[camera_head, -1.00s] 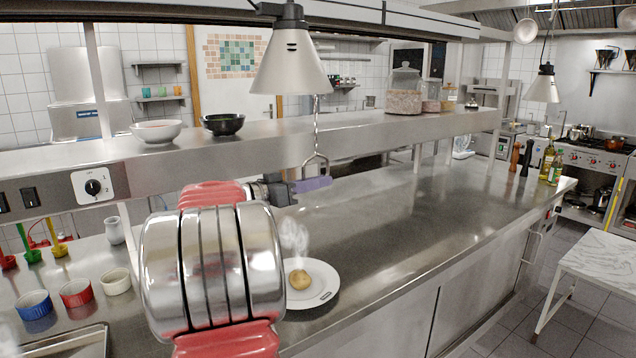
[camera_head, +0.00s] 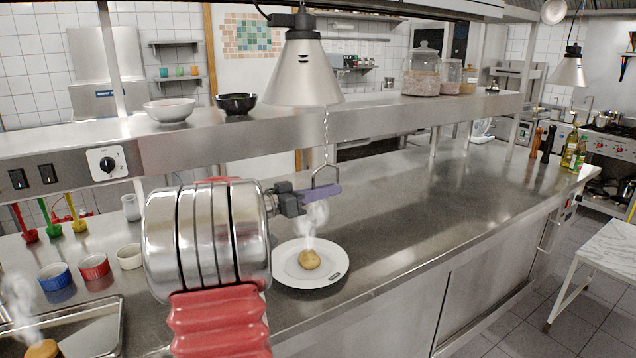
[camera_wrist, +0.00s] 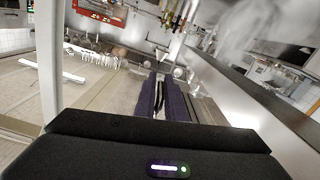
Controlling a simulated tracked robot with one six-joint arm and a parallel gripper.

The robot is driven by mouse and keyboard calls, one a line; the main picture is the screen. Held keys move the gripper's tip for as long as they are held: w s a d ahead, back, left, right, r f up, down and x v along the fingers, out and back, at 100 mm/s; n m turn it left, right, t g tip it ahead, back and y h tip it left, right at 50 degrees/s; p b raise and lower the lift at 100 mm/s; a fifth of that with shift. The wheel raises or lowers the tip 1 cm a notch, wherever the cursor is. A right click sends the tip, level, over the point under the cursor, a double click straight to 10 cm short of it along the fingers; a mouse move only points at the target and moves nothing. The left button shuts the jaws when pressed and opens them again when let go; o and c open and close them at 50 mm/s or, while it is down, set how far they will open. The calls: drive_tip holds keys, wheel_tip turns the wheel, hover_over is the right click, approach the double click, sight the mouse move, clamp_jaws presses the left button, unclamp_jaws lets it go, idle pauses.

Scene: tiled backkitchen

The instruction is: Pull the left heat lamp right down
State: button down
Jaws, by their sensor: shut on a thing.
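The left heat lamp (camera_head: 303,72) is a silver cone shade hanging in front of the upper shelf. A thin chain runs down from it to a wire pull handle (camera_head: 314,174) above the counter. My gripper (camera_head: 326,192), with purple fingers, is shut on the lower part of this handle. In the wrist view the purple fingers (camera_wrist: 163,98) are close together, with something thin and dark between them. My arm hides part of the counter and shelf front. The right heat lamp (camera_head: 569,70) hangs farther off at the right.
A white plate (camera_head: 283,277) with a steaming potato (camera_head: 310,259) stands below my gripper. The steel shelf (camera_head: 380,118) carries a white bowl (camera_head: 170,109), a dark bowl (camera_head: 237,103) and glass jars (camera_head: 421,73). The counter right of the plate is clear.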

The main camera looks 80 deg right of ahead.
drive_tip(key=shift+w+f, duration=0.2)
drive_tip(key=shift+f, duration=0.15)
drive_tip(key=c, duration=1.9)
unclamp_jaws()
drive_tip(key=shift+o, duration=0.2)
drive_tip(key=shift+r, duration=0.1)
drive_tip(key=v, duration=1.3)
drive_tip(key=shift+w+a, duration=0.25)
